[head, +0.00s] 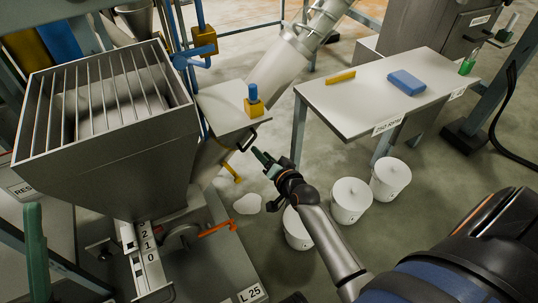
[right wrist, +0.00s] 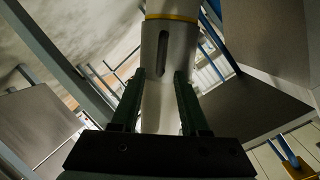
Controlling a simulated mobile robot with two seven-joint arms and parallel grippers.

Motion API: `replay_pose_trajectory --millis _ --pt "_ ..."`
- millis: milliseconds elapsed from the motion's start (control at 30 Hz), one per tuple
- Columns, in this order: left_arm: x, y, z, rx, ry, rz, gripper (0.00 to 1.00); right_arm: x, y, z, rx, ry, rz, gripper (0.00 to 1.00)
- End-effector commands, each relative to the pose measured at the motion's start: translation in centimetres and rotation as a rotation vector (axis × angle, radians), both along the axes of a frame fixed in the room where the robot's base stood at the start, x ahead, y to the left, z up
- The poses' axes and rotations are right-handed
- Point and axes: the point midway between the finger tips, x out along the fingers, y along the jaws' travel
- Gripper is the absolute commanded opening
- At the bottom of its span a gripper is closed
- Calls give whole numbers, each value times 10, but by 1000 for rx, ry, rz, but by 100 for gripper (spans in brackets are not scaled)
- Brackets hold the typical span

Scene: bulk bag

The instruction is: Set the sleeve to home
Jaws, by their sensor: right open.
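In the right wrist view a pale grey tube (right wrist: 172,60) with a dark slot and a yellow band stands beyond my fingers. I cannot tell for sure that it is the sleeve. In the head view a sloping pale tube (head: 285,62) runs down behind a grey plate. My right gripper (head: 265,162) is open and empty, below and right of that plate. Its two green fingers (right wrist: 158,105) flank the tube in the wrist picture; contact is not clear. A green upright piece (head: 35,240) at the left edge may be part of my left gripper; its jaws cannot be made out.
A barred hopper (head: 65,165) stands at left, above a scale marked 2, 1, 0 (head: 144,240). An orange lever (head: 218,229) is at its base. A table (head: 345,105) bears a blue block (head: 406,82). White buckets (head: 350,200) stand beside my right arm.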

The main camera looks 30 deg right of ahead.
Motion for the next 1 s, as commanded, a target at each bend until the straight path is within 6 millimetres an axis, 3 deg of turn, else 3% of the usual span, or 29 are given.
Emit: replay_pose_trajectory --millis 100,300,867,1000 --pt "0 0 9 5 -1 9 50 -19 1 7 -1 2 1 45" --pt "-1 1 12 5 -2 16 50 -35 2 10 -1 1 0 45" --pt "-1 1 12 5 -3 18 50 -37 2 10 -1 1 1 45" --pt "0 1 13 13 -8 16 50 -37 2 27 -65 -44 15 45"
